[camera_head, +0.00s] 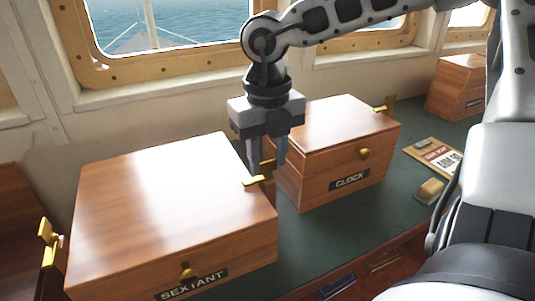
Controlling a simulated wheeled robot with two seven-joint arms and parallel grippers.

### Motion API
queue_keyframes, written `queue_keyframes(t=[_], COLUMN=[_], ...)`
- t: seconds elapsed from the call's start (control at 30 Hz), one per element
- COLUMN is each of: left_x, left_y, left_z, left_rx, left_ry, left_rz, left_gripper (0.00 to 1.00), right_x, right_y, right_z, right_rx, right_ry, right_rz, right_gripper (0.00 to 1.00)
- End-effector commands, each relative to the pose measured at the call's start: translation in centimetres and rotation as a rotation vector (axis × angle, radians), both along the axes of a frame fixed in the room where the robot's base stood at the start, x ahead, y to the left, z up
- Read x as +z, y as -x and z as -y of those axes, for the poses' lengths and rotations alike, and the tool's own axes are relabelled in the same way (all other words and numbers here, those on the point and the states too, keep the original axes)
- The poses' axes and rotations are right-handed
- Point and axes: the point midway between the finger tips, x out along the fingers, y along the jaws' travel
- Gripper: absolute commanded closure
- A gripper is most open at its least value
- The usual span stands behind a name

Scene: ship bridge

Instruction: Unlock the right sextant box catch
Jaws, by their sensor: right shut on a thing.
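The wooden sextant box (165,205) stands closed in the left foreground with a "SEXTANT" label on its front. Its right catch (257,181) is a brass piece at the right edge of the lid. My right gripper (267,170) points down there, shut on the brass catch, its fingers just beside the box's right side. The gripper partly hides the catch, and I cannot tell how far it is turned. Another brass fitting (187,273) shows on the box front. My left gripper is not in view.
A wooden clock box (340,135) with brass fittings stands close to the right of my gripper. A third box (458,86), a card (436,157) and a small block (430,190) lie farther right on the green counter (325,225). Windows line the back wall.

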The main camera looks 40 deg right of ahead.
Motion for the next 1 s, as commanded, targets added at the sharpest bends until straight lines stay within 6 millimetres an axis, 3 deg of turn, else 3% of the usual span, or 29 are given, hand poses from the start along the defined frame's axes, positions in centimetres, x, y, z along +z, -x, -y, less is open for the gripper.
queue_keyframes(t=[0.27, 1.0], left_x=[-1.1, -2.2], left_y=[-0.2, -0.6], left_z=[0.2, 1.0], left_rx=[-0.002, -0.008], left_ry=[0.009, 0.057], left_rz=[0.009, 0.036], left_gripper=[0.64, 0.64], right_x=[-0.3, 0.0], right_y=[-0.1, -0.1], right_z=[0.0, 0.0], right_rx=[0.144, 0.834], right_ry=[0.002, 0.002], right_rz=[0.004, 0.005], right_gripper=[0.88, 0.88])
